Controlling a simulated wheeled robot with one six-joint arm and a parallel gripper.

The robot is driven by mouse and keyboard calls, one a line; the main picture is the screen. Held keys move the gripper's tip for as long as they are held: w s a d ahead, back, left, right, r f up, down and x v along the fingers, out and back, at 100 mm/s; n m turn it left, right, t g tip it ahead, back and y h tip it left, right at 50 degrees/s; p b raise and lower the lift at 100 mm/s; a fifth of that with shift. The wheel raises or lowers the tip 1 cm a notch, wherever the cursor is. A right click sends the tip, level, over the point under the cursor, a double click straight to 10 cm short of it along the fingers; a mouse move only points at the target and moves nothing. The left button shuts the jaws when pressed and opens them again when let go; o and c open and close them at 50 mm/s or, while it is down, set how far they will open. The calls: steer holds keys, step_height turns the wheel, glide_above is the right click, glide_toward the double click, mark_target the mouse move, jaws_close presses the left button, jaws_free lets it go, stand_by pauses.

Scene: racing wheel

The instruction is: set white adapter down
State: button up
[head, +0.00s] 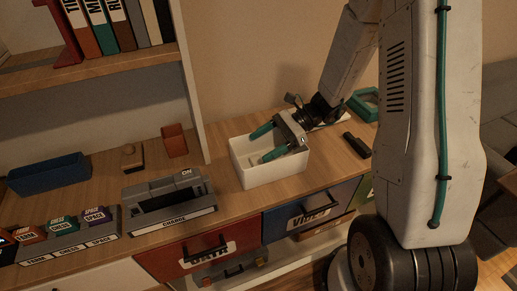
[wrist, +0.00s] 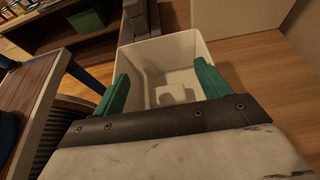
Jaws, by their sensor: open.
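My gripper (head: 265,144) is open, with its two teal fingers reaching over and into the white bin (head: 268,174). In the wrist view the open fingers (wrist: 161,70) stand apart at the two sides of the same bin (wrist: 160,50). A small pale block, which looks like the white adapter (wrist: 166,97), lies on the bin floor between the fingers. The fingers do not appear to grip it. Its lower part is hidden by my gripper's palm.
Left of the bin stand a grey console (head: 168,203), a blue tray (head: 48,174) and labelled cartridges (head: 62,232). A dark small object (head: 356,145) and a teal frame (head: 365,103) lie to the right. A shelf upright (head: 193,80) rises behind. Drawers (head: 205,250) are below.

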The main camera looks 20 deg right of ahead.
steer(key=v, duration=0.9)
steer(key=s+a+r+n+g+h, duration=0.3)
steer(key=s+a+r+n+h, duration=0.35)
steer(key=s+r+n, duration=0.4)
steer(key=s+d+r+n+t+h, duration=0.1)
steer(key=s+r+n+t+h, duration=0.1)
steer(key=s, duration=0.4)
steer(key=s+d+r+n+t+h, duration=0.1)
steer(key=s+r+n+t+h, duration=0.1)
steer(key=s+r+n+h, duration=0.2)
steer(key=shift+s+n+h, duration=0.45)
steer(key=shift+s+n, duration=0.3)
steer(key=shift+s, duration=0.1)
steer(key=shift+d, duration=0.2)
